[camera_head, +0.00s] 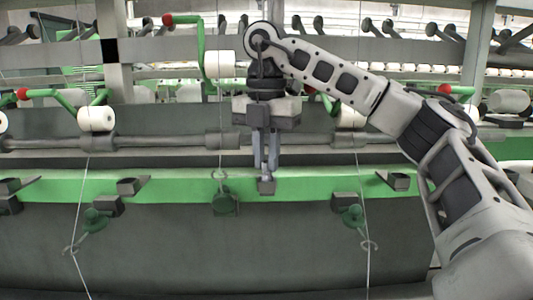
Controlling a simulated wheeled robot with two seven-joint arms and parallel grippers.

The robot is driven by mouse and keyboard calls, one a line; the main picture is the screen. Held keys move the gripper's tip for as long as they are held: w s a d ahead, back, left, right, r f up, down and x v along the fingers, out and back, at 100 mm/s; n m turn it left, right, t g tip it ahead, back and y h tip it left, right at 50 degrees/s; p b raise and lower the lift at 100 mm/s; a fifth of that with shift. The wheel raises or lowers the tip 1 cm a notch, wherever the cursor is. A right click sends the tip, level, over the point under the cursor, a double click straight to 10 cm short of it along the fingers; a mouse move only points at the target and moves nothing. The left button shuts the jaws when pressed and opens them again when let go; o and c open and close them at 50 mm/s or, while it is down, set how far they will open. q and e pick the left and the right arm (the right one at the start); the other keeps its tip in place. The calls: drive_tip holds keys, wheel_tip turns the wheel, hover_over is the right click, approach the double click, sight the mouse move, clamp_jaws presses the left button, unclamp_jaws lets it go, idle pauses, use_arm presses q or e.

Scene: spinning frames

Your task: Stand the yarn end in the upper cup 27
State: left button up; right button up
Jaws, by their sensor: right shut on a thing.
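My right gripper (266,168) points straight down in front of the green rail, its fingers close together. My left gripper is not in view.
Similar grey cups (133,186) (398,180) sit along the green rail (320,187). Green guides (95,216) (352,215) hang below, with taut yarns beside them. A grey bar (165,141) runs behind the gripper. White bobbins (96,118) hang on green arms above.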

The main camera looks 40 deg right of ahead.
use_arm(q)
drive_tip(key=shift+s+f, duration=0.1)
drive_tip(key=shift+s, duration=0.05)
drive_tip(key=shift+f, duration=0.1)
use_arm(e)
drive_tip(key=o, duration=0.8)
drive_tip(key=shift+c, duration=0.2)
drive_tip(key=shift+r, duration=0.4)
wheel_tip(320, 180, up, 3)
drive_tip(key=shift+f+p, duration=0.1)
drive_tip(key=shift+p, duration=0.9)
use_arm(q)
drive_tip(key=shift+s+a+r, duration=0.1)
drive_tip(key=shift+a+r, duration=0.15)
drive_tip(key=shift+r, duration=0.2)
use_arm(e)
wheel_tip(320, 180, up, 8)
drive_tip(key=shift+r, duration=0.2)
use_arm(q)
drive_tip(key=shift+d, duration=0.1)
